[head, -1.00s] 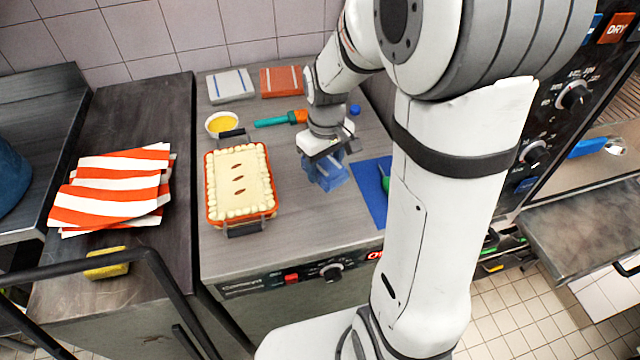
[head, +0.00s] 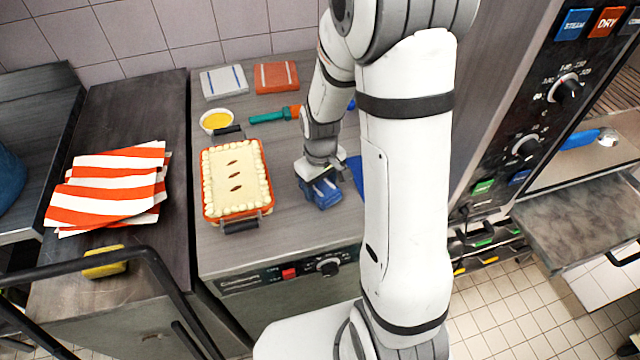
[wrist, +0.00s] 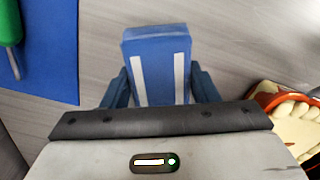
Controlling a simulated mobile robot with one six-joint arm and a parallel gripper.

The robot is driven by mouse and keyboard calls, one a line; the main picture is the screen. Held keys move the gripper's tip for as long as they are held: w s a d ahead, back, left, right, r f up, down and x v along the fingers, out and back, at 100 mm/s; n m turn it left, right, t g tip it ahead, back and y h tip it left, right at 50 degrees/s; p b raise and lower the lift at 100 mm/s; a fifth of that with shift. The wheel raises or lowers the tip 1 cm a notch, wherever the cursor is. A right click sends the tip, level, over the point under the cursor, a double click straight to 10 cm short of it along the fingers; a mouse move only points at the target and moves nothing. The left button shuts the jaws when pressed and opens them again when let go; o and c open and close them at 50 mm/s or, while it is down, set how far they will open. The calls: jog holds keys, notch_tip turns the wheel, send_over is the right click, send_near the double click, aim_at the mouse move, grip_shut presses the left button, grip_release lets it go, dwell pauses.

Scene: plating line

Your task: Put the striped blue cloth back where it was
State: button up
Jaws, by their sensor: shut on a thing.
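The striped blue cloth (wrist: 160,62) is a folded blue block with two white stripes in the wrist view. My gripper (wrist: 160,88) is shut on it, one blue finger on each side. In the head view my gripper (head: 322,180) holds the cloth (head: 325,196) low over the grey counter (head: 290,228), right of the pie. I cannot tell whether the cloth touches the counter. A grey striped cloth (head: 224,82) and a red striped cloth (head: 276,77) lie folded side by side at the back of the counter.
A pie in a red dish (head: 236,182) stands left of my gripper, with a bowl of yellow liquid (head: 217,121) and a teal-handled tool (head: 268,116) behind. A blue mat (wrist: 45,50) with a green-handled item (wrist: 10,30) lies beside the cloth.

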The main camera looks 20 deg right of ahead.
aim_at(320, 184)
jog(key=o, duration=1)
jog(key=shift+c, duration=0.2)
notch_tip(320, 184, up, 11)
jog(key=s+r+m+t, duration=0.3)
jog(key=s+r, duration=0.6)
jog(key=s, duration=0.5)
jog(key=shift+m, duration=0.7)
jog(key=shift+s, duration=0.1)
